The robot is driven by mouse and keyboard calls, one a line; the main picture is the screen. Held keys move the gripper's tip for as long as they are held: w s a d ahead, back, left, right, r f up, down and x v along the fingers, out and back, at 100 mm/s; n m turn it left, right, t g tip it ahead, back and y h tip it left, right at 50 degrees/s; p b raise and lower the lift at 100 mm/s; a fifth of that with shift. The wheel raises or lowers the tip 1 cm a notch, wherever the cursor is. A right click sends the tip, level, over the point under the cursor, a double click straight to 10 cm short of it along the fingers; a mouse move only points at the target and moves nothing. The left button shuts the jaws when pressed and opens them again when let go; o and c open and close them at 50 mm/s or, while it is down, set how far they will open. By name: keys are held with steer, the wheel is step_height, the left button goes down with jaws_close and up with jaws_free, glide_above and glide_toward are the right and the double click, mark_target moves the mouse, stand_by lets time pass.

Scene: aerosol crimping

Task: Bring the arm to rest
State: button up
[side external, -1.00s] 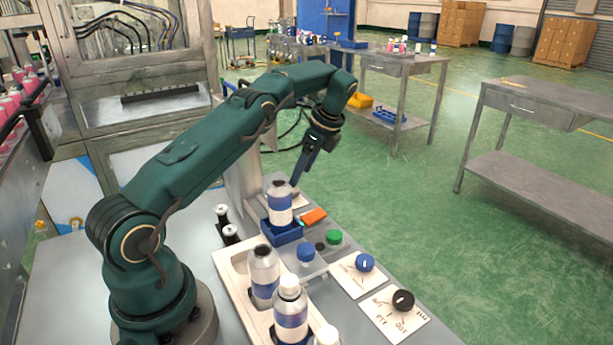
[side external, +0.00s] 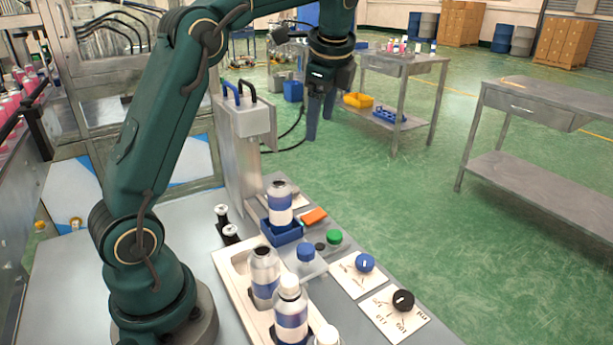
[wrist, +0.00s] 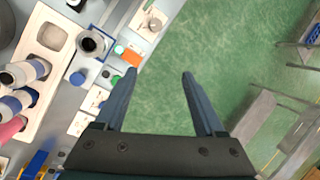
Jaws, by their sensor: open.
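My gripper (side external: 320,118) hangs high above the far end of the bench in the side view, fingers pointing down. In the wrist view my gripper (wrist: 158,88) shows two fingers spread apart with nothing between them, only green floor beyond. Below and left of it, a can with a blue and white label (side external: 280,203) stands upright in a blue holder (side external: 283,234). The same can shows from above in the wrist view (wrist: 91,43). My gripper is well clear of it.
A white tray (side external: 233,268) holds several bottles and cans near the front. Blue (side external: 365,263) and black (side external: 403,300) knobs sit on white plates at the right edge. A grey column head (side external: 246,118) stands behind. Open floor lies to the right.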

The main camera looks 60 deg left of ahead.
steer(key=s+d+r+n+t+h, duration=0.2)
steer(key=s+d+r+n+t, duration=0.15)
steer(key=s+d, duration=0.7)
steer(key=s+d+f+n, duration=0.1)
steer(key=s+f+n, duration=0.1)
steer(key=f, duration=0.1)
steer(key=s+d+f+n+h, duration=0.1)
steer(key=s+f+n, duration=0.2)
steer(key=s+d+f+n+h, duration=0.1)
steer(key=s+d+f+n, duration=0.1)
steer(key=f, duration=0.1)
steer(key=shift+s+f+t, duration=0.25)
steer(key=shift+s, duration=0.15)
steer(key=shift+w+r+n, duration=0.15)
steer(key=shift+w+n, duration=0.05)
steer(key=shift+n, duration=0.25)
